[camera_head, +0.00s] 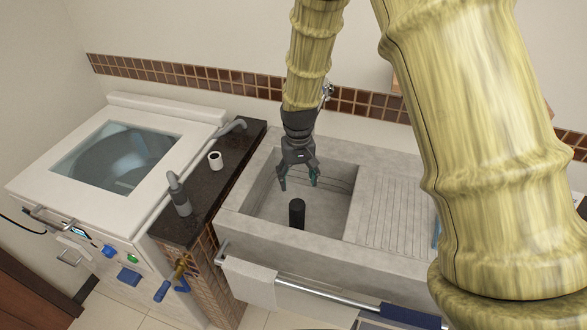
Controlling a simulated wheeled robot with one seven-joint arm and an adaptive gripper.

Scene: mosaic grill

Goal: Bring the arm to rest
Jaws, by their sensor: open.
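My gripper (298,179) hangs at the end of my arm, pointing down over the basin of the grey concrete sink (262,232). A black cylinder (297,213) stands upright in the basin, below and close to the gripper in the picture. A gap shows between the fingertips and the cylinder. My arm's yellow bamboo-like links cross the top and right of the view and hide part of the sink's right side.
A white washing machine (195,129) stands at left. A rail with a cloth (250,282) runs along the sink's front. The ribbed drainboard (385,215) looks clear.

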